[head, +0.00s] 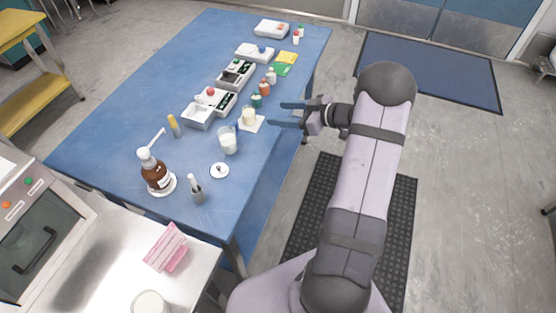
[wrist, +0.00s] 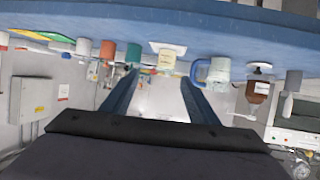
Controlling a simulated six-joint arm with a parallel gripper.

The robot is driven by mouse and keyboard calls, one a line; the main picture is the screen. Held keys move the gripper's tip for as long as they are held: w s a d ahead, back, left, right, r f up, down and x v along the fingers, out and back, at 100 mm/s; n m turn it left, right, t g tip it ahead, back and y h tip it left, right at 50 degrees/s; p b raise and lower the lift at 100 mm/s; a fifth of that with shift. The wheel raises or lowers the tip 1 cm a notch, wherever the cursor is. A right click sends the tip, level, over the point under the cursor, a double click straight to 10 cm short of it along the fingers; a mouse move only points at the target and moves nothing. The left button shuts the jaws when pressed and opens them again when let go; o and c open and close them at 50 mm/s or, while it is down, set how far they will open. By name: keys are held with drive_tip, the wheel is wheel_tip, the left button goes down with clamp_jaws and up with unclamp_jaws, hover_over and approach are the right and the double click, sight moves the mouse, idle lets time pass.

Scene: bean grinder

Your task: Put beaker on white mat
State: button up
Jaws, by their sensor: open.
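A white mat (head: 260,127) lies near the table's right edge. A small cream-filled beaker (head: 249,115) stands upright on it; mat (wrist: 180,47) and beaker (wrist: 166,61) also show in the upside-down wrist view. A clear cup with white contents (head: 228,143) stands on the bare table, nearer the front; its handle shows in the wrist view (wrist: 218,71). My gripper (head: 277,114) is open and empty, its blue fingers pointing toward the mat from the table's right edge, apart from the beaker. In the wrist view, my gripper (wrist: 160,79) frames the cream beaker between its fingers.
Small bottles (head: 257,100) stand beyond the mat, beside white and grey trays (head: 236,74). Nearer the front are a brown pump bottle (head: 155,174), a small white dish (head: 219,170) and a grey tube holder (head: 196,191). The table's left part (head: 110,140) is clear.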

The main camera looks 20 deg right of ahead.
drive_tip(key=w+r+m+h, duration=0.2)
drive_tip(key=w+r+h, duration=0.1)
drive_tip(key=w+h, duration=0.15)
drive_tip(key=s+a+f+m+g+h, duration=0.1)
drive_tip(key=s+a+g, duration=0.2)
drive_tip(key=s, duration=0.8)
drive_tip(key=s+a+f+m+g+h, duration=0.1)
drive_tip(key=s+a+m+g, duration=0.1)
drive_tip(key=s+a+g, duration=0.2)
drive_tip(key=s+a+f+m+g+h, duration=0.1)
drive_tip(key=s+a, duration=0.7)
drive_tip(key=s, duration=1)
drive_tip(key=m+g, duration=0.1)
drive_tip(key=g, duration=0.1)
drive_tip(key=shift+s+a+g, duration=0.35)
drive_tip(key=shift+g, duration=0.05)
wheel_tip(320, 180, up, 3)
drive_tip(key=p, duration=0.2)
drive_tip(key=shift+f+p, duration=0.1)
drive_tip(key=shift+p, duration=0.25)
